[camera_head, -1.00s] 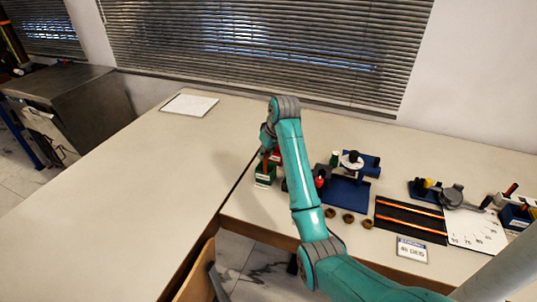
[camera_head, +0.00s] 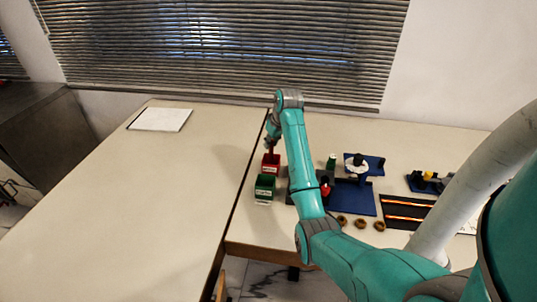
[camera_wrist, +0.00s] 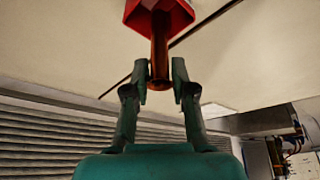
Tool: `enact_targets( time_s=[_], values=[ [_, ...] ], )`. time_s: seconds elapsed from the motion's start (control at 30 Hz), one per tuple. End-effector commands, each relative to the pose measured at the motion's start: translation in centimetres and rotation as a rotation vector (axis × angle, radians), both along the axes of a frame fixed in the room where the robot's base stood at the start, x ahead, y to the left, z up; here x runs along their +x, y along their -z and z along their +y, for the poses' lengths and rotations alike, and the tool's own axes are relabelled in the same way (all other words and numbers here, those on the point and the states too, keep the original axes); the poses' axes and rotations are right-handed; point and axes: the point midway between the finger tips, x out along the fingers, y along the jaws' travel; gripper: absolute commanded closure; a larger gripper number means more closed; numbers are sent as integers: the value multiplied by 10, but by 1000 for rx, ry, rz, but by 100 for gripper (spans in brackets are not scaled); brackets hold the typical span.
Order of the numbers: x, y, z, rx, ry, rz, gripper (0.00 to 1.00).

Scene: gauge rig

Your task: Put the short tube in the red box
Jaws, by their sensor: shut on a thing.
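The red box (camera_head: 271,164) stands on the bench near the gap between two tabletops, behind a green box. My gripper (camera_head: 270,143) is right over it in the head view, small and partly hidden by my wrist. In the wrist view, my gripper (camera_wrist: 160,78) is shut on the short tube (camera_wrist: 159,50), a reddish-brown cylinder, held near one end. The tube's other end reaches to the red box (camera_wrist: 172,12), which is cut off by the picture's top edge. I cannot tell how far the tube is inside the box.
The green box (camera_head: 265,187) stands just in front of the red one. To the right are a blue fixture (camera_head: 352,196), a green-topped bottle (camera_head: 331,162), several brown rings (camera_head: 360,223) and a black tray (camera_head: 405,212). The left tabletop is clear except for a white sheet (camera_head: 160,119).

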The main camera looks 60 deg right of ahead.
Motion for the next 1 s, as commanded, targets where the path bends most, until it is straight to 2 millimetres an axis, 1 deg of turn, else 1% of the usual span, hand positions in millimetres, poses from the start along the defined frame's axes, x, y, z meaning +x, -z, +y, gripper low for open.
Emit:
enact_targets(
  time_s=[0.03, 0.23, 0.4, 0.47, 0.83, 0.87, 0.9, 0.93, 0.97, 1.0],
  values=[
    [0, 5, 0, 0, 0, 0, 100],
    [1, 17, 0, 0, 0, -1, 100],
    [0, 40, 0, 0, 0, 0, 100],
    [0, 45, 0, 0, 0, 0, 100],
    [1, 50, 0, -1, 0, -2, 100],
    [1, 50, 0, -1, 0, -2, 73],
    [1, 50, 0, -1, 0, -2, 63],
    [1, 50, 0, -1, 0, -2, 55],
    [1, 50, 0, -1, 0, -2, 50],
    [1, 50, 0, -1, 0, -2, 50]
  ],
)
